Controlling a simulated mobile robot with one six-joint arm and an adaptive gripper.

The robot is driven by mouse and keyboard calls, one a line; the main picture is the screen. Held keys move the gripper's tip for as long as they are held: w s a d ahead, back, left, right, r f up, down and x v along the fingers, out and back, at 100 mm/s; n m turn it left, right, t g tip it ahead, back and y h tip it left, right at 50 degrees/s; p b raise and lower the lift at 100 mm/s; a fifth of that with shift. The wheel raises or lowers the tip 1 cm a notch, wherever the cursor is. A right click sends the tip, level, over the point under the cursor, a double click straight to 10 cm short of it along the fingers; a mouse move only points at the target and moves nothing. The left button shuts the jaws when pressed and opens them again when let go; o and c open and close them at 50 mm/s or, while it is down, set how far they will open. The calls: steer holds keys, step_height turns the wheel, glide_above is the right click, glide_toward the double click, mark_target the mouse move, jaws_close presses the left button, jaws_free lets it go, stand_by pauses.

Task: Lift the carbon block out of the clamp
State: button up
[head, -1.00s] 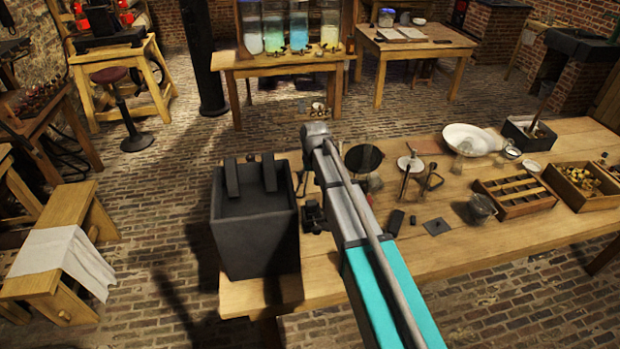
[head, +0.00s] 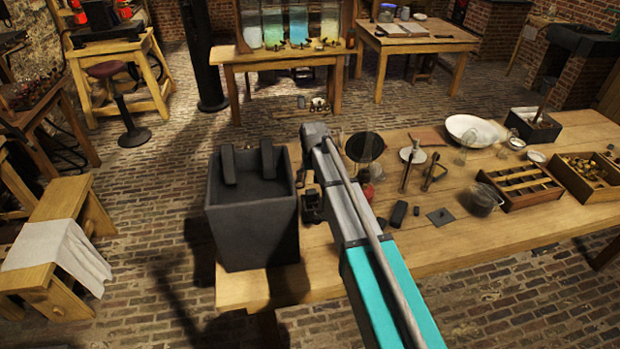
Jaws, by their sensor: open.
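My arm reaches in from the lower right, and its end hangs just right of the large dark jar. My gripper (head: 311,203) shows as a small dark shape below the arm's end, near the table's left edge; it is open. I cannot separate it clearly from any clamp there, and I cannot make out a block in it. A small black block (head: 398,213) lies on the table right of my arm; I cannot tell whether it is the carbon block.
A round dark disc (head: 366,147), a white dish (head: 470,130), a divided wooden tray (head: 521,188) and a flat dark plate (head: 440,216) lie to the right. The front table has bare wood (head: 470,240).

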mark_target(312, 192)
steer(key=shift+w+a+f+b, duration=0.1)
steer(key=shift+w+f+b, duration=0.05)
steer(key=shift+f+b, duration=1.15)
steer(key=shift+w+f+b, duration=0.2)
steer(key=shift+f+b, duration=1.05)
steer(key=shift+f, duration=0.15)
steer(key=shift+w+a+f+b, duration=0.1)
steer(key=shift+w+f+b, duration=0.05)
steer(key=shift+f+b, duration=1.15)
steer(key=shift+f, duration=0.1)
steer(key=c, duration=1.3)
jaws_close()
steer(key=shift+s+d, duration=0.1)
steer(key=shift+d, duration=0.05)
steer(key=shift+r, duration=0.25)
